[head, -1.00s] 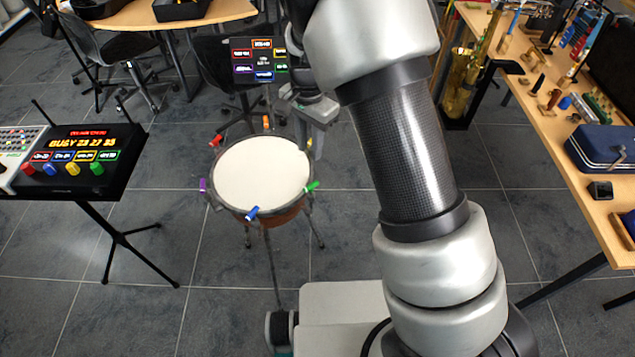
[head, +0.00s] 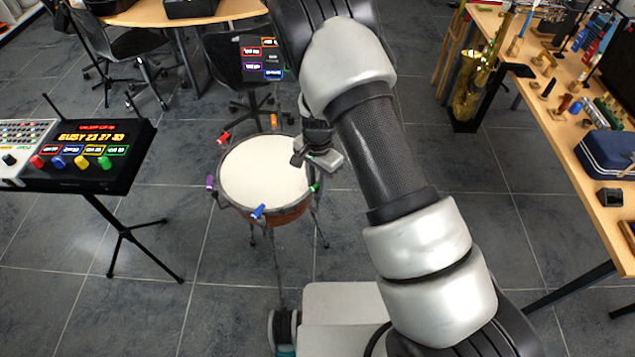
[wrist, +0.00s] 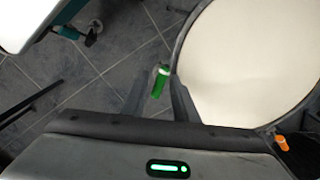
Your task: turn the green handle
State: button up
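The green handle (head: 316,187) sticks out from the right rim of a round drum (head: 262,172) with a white top. In the wrist view the green handle (wrist: 158,84) shows in the gap between the two dark fingers of my gripper (wrist: 157,82). The fingers are apart, with a visible gap on the handle's left. I cannot tell how far the fingertips are above it.
Other coloured handles ring the drum: red (head: 224,138), orange (head: 274,121), purple (head: 210,182) and blue (head: 258,212). A console (head: 85,150) on a stand is at left, a wooden bench (head: 575,135) at right. A small display panel (head: 262,60) stands behind the drum.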

grip_shut()
jog(key=shift+f+n+b, duration=0.25)
jog(key=shift+n+b, duration=0.25)
jog(key=shift+b, duration=0.1)
jog(key=shift+n+b, duration=0.5)
jog(key=shift+n, duration=0.1)
jog(key=shift+r+n, duration=0.25)
jog(key=shift+n, duration=0.85)
grip_release()
